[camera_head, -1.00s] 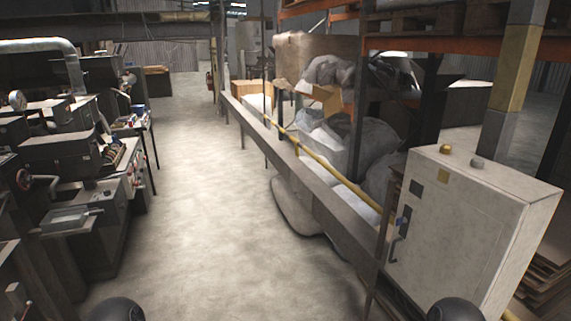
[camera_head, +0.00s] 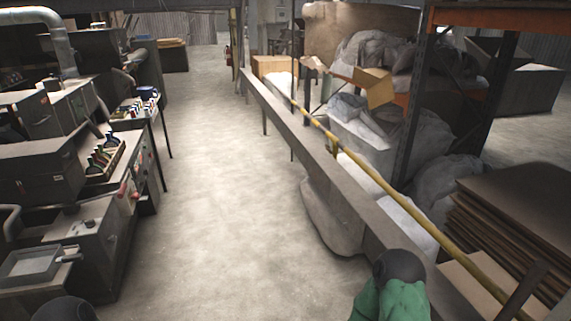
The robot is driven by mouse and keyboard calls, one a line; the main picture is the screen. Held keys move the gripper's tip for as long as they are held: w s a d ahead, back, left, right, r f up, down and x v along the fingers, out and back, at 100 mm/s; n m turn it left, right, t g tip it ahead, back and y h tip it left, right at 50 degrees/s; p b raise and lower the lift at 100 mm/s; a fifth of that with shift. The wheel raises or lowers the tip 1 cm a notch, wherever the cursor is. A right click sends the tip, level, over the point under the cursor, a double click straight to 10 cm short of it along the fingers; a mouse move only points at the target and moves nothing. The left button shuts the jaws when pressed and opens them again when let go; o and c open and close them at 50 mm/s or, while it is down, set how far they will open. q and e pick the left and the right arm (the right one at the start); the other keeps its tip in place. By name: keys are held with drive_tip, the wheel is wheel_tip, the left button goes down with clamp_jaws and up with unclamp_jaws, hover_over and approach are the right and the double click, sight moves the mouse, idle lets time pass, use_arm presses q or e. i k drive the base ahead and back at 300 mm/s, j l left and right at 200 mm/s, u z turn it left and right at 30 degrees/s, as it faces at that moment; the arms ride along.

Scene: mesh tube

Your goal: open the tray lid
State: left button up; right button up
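A shallow grey rectangular tray (camera_head: 32,264) sits on a low stand at the lower left, beside the row of machines. Its top looks flat with a raised rim; I cannot tell a lid apart from the tray. A rack with several coloured bottles or tools (camera_head: 104,160) sits on a machine further back. Neither of my grippers shows. A dark rounded shape at the bottom left and another at the bottom right with a green part beneath it are at the frame's lower edge. I see no fingers on either.
Dark machines (camera_head: 95,235) line the left side. A long rail (camera_head: 300,142) with a yellow pipe (camera_head: 362,165) runs along the right, with wrapped bulky sacks and stacked brown boards (camera_head: 520,215) beyond it. The concrete aisle (camera_head: 220,200) between is clear.

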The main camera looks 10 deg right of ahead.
sight(347, 216)
drive_tip(key=i+z, duration=0.1)
drive_tip(key=i, duration=0.85)
drive_tip(key=i+j+z, duration=0.1)
drive_tip(key=i, duration=0.9)
drive_tip(key=i+j+z, duration=0.15)
drive_tip(key=i+z, duration=0.25)
drive_tip(key=i+j+z, duration=1.05)
drive_tip(key=j+z, duration=0.15)
